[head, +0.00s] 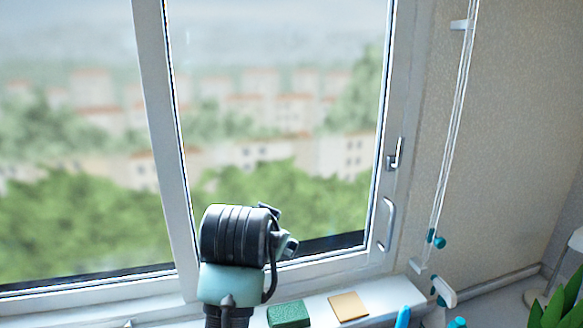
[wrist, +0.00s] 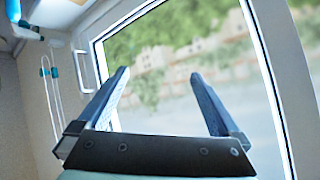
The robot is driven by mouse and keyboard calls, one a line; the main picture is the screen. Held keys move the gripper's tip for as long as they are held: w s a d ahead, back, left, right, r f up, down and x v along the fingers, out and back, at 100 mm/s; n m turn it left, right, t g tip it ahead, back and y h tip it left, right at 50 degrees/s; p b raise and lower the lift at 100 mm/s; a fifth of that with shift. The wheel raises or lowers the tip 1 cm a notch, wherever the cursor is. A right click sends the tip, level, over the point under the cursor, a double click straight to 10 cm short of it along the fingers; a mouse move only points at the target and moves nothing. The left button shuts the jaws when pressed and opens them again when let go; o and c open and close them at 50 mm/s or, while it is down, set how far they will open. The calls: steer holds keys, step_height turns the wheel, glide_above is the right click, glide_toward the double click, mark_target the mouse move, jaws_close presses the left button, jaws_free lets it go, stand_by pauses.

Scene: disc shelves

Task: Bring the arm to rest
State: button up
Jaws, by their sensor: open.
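My gripper shows in the wrist view (wrist: 160,82). Its two dark fingers stand wide apart with nothing between them. Beyond the fingers is the window glass, tilted in this view. In the head view my arm rises from the bottom, left of centre, in front of the window (head: 390,130). The fingers cannot be made out there.
A green block (head: 288,314) and a tan block (head: 348,306) lie on the white sill right of my arm. A blue object (head: 403,316) stands farther right. A blind cord (head: 452,140) hangs by the wall. A plant (head: 560,305) is at lower right.

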steer(key=s+d+r+n+t, duration=0.1)
steer(key=s+d+r+t, duration=0.15)
steer(key=r, duration=0.35)
steer(key=s+d+r+t, duration=0.1)
steer(key=d+r+t, duration=0.15)
steer(key=r, duration=0.45)
steer(key=s+r+n+t, duration=0.4)
steer(key=s+r+t, duration=0.7)
steer(key=s+r, duration=0.8)
steer(key=shift+s+a+r+y, duration=0.15)
steer(key=shift+s+a+y, duration=0.25)
steer(key=shift+s, duration=0.35)
